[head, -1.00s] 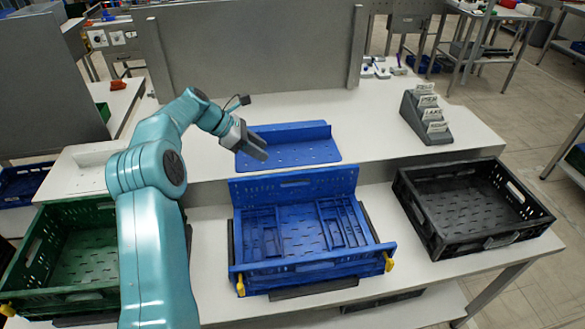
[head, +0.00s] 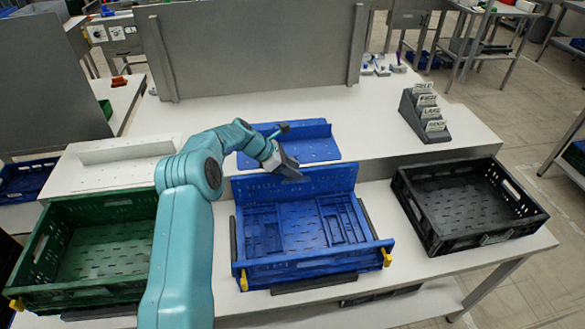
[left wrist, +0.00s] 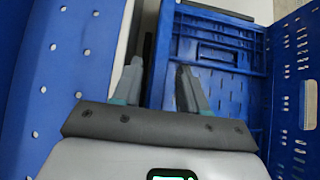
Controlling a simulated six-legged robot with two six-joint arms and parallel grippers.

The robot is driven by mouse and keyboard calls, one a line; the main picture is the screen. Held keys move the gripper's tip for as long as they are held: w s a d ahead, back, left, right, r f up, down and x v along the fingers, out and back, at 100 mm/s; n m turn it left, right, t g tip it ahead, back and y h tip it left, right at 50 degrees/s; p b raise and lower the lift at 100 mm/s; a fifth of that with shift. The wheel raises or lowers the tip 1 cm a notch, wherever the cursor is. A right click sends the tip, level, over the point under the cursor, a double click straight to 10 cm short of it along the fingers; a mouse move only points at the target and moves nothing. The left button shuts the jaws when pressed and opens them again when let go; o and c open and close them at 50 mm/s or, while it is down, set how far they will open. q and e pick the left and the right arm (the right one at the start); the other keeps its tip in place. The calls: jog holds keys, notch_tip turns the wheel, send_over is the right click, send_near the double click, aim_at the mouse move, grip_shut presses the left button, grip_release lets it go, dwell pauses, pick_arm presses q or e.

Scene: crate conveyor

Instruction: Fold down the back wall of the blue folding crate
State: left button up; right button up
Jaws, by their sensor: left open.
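The blue folding crate (head: 315,269) stands on the front bench in the middle of the head view. Its back wall (head: 325,179) is upright, with a hand slot near its top. The front wall is up, with yellow latches at its ends. Ribbed panels lie flat inside. My left gripper (head: 291,172) is open, at the top of the back wall, left of its middle. In the left wrist view its fingers (left wrist: 160,78) are apart, with the crate's panels (left wrist: 215,50) to the right. I cannot tell whether a finger touches the wall. My right gripper is not in view.
A blue perforated bracket (head: 310,150) lies on the raised shelf behind the crate. A green crate (head: 55,285) stands to the left and a black crate (head: 440,238) to the right. A grey card holder (head: 423,125) stands at the back right.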

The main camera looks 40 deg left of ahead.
pick_arm(q)
jog(key=shift+s+r, duration=0.1)
jog(key=shift+s, duration=0.05)
jog(key=c, duration=0.5)
jog(key=shift+a, duration=0.1)
grip_shut()
jog(key=shift+f, duration=0.2)
jog(key=shift+d+b, duration=0.2)
jog(key=shift+b, duration=0.25)
jog(key=s+d+f+m+t+y+b, duration=0.2)
jog(key=s+d+m+t+y+b, duration=0.1)
jog(key=b, duration=1.7)
jog(key=shift+s+d+t+y+b, duration=0.3)
jog(key=shift+s+d+t+y, duration=0.35)
jog(key=shift+d, duration=0.5)
jog(key=shift+s, duration=0.1)
